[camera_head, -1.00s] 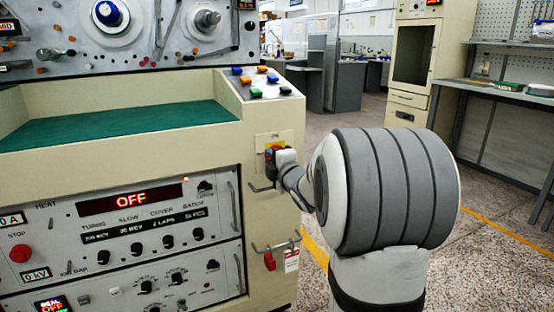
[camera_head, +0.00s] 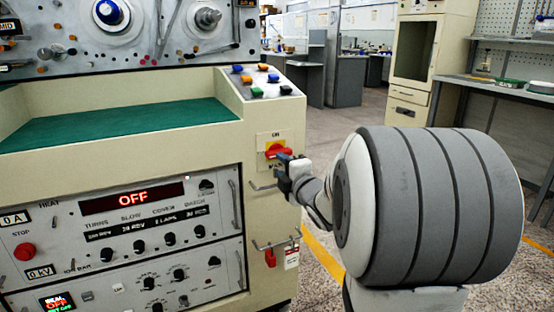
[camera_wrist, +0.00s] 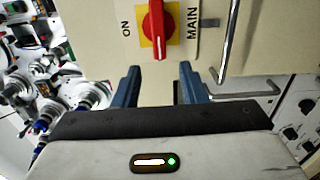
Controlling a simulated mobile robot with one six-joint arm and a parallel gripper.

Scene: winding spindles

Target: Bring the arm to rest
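My gripper (camera_head: 284,160) is in front of the cream side panel of the winding machine, just beside a red rotary main switch (camera_head: 278,149) on a yellow plate. In the wrist view the two blue fingers of my gripper (camera_wrist: 158,82) stand apart with nothing between them. The red switch handle (camera_wrist: 157,28) shows beyond the fingertips, between the labels ON and MAIN, apart from the fingers. My arm bends back from the panel toward the lower right of the head view.
Wire handles (camera_head: 264,186) stick out of the panel near my gripper. A lower hook rail (camera_head: 276,245) carries a red tag and a white tag. The display (camera_head: 133,197) reads OFF. A grey bench (camera_head: 500,92) stands at the right. Open floor lies behind my arm.

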